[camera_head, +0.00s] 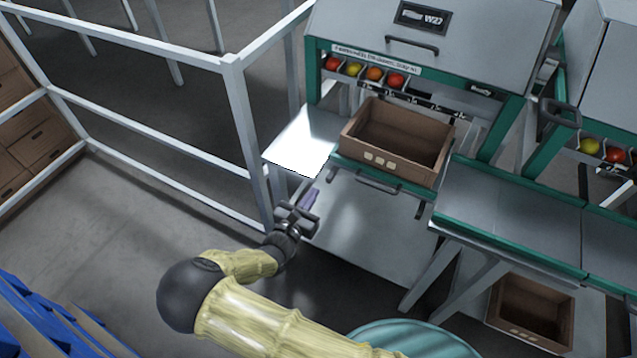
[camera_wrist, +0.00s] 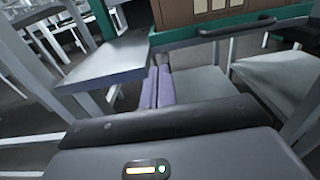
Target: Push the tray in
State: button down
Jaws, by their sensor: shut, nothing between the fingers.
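The tray (camera_head: 410,188) has a green front edge with a dark bar handle (camera_head: 365,182) and sticks out from the front of the grey and green machine marked W27. An open, empty-looking brown crate (camera_head: 352,149) stands on it. My gripper (camera_head: 311,197) is in front of the tray, left of the handle and apart from it. In the wrist view its purple fingers (camera_wrist: 158,88) are together with nothing between them. There the tray's green edge (camera_wrist: 180,38) and the handle (camera_wrist: 238,28) show ahead, up and to the right, below the crate's front.
A pale side plate (camera_head: 300,145) lies left of the tray, beside a white rail frame (camera_head: 238,100). A lower grey panel (camera_head: 370,225) is under the tray. Another green-edged bench (camera_head: 510,215) stands at right, with a brown crate (camera_head: 530,310) below it.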

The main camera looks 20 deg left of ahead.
jog(key=s, duration=0.4)
jog(key=shift+s+a, duration=0.15)
jog(key=shift+a, duration=0.15)
jog(key=w+d+r+m+g+h, duration=0.15)
jog(key=d+m+g+h, duration=0.25)
jog(key=d+m+g, duration=0.6)
jog(key=w+d+r+m+g+h, duration=0.1)
jog(key=d+r+m+g+h, duration=0.4)
jog(key=d, duration=0.9)
jog(key=s+d+r+m+y, duration=0.4)
jog(key=d+m, duration=0.3)
jog(key=m, duration=0.3)
jog(key=s+d+r+m+y, duration=0.3)
jog(key=d+r+m+y, duration=0.3)
jog(key=m, duration=0.4)
jog(key=shift+s+d+r+y, duration=0.35)
jog(key=shift+d+r, duration=0.1)
jog(key=shift+d, duration=0.25)
